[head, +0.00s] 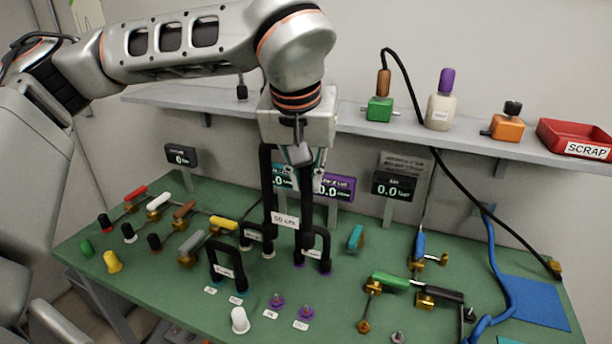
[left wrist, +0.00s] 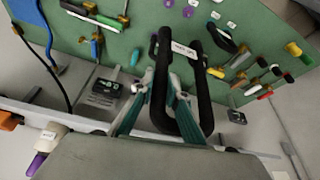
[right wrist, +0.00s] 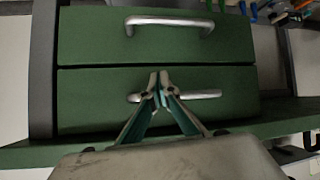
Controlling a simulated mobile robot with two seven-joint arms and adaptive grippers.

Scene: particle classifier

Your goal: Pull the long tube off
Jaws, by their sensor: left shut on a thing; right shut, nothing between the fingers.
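The long tube (head: 268,205) is a tall black U-shaped loop with a "50 cm" label, upright over the green bench. Its bend is at the top and its two legs point down. The head view does not show clearly whether the lower ends are seated on fittings. My left gripper (head: 301,155) is shut on the upper part of the tube from above. The tube (left wrist: 202,85) also shows in the left wrist view, beside the teal fingers. My right gripper (right wrist: 160,90) is shut and empty in front of a green drawer.
Shorter black tubes (head: 211,262) stand close on both sides of the long tube. Small displays (head: 335,187) are behind it. Coloured handles (head: 186,212) are to the left, and a green and black valve assembly (head: 392,281) is to the right. A shelf (head: 350,122) runs behind.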

